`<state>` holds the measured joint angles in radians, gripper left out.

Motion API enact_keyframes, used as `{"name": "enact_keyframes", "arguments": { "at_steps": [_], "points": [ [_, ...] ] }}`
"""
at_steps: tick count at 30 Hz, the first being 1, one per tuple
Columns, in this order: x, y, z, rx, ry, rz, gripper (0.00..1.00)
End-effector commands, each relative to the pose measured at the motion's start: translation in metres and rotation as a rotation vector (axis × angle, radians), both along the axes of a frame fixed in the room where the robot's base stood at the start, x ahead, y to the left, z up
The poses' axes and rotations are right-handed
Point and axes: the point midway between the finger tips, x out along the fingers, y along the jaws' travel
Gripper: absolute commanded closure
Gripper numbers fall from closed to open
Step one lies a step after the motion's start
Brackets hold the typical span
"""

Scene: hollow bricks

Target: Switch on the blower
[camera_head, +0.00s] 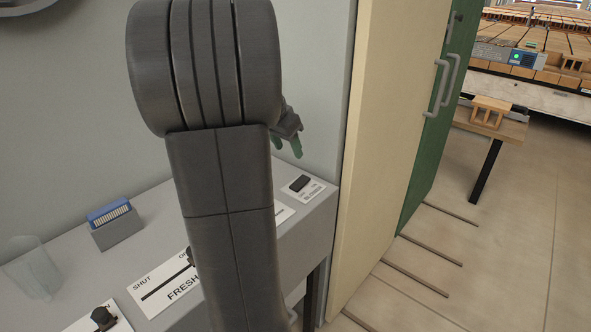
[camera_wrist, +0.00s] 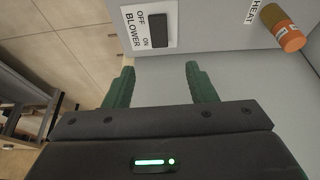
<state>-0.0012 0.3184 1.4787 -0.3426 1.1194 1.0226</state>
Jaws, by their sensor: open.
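The blower switch (camera_head: 300,184) is a dark rocker on a white plate at the right end of the grey panel top. In the wrist view the rocker (camera_wrist: 159,29) sits beside the words OFF, ON and BLOWER; I cannot tell which way it is tipped. My gripper (camera_head: 290,143) has green fingers and hangs above the switch, apart from it. In the wrist view my gripper (camera_wrist: 160,68) is open and empty, with the switch ahead between its fingers. My arm hides part of the panel in the head view.
A slider plate (camera_head: 167,284) marked SHUT and FRESH lies left of the switch. A blue-topped block (camera_head: 110,213), a clear glass (camera_head: 32,268) and a black knob (camera_head: 102,316) stand farther left. An orange-brown knob (camera_wrist: 283,28) is near HEAT. A cream panel edge (camera_head: 385,150) rises at right.

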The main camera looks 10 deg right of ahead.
Motion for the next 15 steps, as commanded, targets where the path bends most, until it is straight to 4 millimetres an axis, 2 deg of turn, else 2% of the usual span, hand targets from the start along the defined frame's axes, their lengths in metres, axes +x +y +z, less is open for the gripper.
{"name": "enact_keyframes", "arguments": {
  "at_steps": [5,15],
  "points": [
    [0.004,-0.006,-0.018,0.000,0.003,-0.005,0.49],
    [0.021,-0.028,-0.085,0.002,0.004,-0.004,0.49]
  ]
}}
